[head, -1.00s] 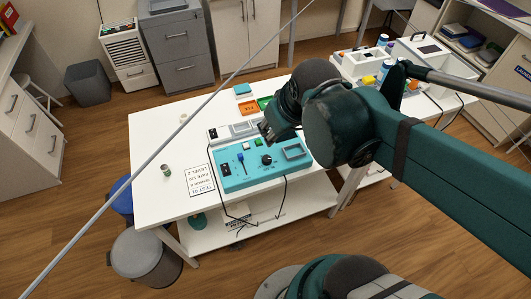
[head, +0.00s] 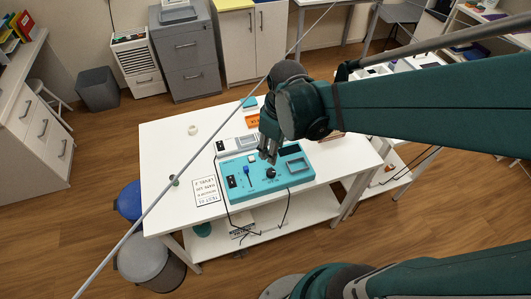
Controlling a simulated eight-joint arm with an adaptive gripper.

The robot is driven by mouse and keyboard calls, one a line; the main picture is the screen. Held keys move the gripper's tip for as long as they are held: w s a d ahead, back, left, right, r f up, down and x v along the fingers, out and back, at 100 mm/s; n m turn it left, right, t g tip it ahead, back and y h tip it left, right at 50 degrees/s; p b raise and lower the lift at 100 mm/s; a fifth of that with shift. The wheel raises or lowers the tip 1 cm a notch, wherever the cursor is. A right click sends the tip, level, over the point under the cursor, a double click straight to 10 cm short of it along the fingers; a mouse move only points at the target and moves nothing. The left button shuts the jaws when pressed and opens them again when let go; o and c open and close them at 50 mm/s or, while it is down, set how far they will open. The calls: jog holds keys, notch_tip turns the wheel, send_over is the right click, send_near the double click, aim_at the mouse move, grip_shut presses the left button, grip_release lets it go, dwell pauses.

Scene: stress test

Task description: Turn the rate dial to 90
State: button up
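The teal control box (head: 238,188) sits on the white table. Its round black dial (head: 270,173) is near the middle of the box; the dial's pointer and scale marks are too small to read. My gripper (head: 268,158) points down over the box, just behind the dial in the picture. Its two fingers look slightly apart with nothing between them. I cannot tell how high the tips are above the panel, but they do not appear to be around the dial. A blue slider (head: 245,170) is left of the dial.
A printed card (head: 207,191) lies left of the box. A tape roll (head: 193,130) and an orange tray (head: 252,121) are farther back. Dark cables (head: 286,212) hang over the front edge. The left part of the table (head: 165,150) is mostly clear.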

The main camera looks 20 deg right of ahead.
aim_at(270, 171)
jog(key=shift+w+a+f+n+g+p, duration=0.15)
jog(key=shift+f+n+g+p, duration=0.2)
jog(key=shift+f+n+p, duration=0.25)
jog(key=shift+w+a+f+n+g+p, duration=0.1)
jog(key=shift+f+n+g+p, duration=0.15)
jog(key=shift+f+n+g, duration=0.45)
jog(key=shift+w+a+f+n+g+p, duration=0.15)
jog(key=shift+f+n+p, duration=0.3)
jog(key=shift+f, duration=0.4)
jog(key=shift+f, duration=0.15)
jog(key=shift+s+f+b, duration=0.15)
jog(key=shift+f+b, duration=0.65)
jog(key=shift+f, duration=2.95)
jog(key=c, duration=0.9)
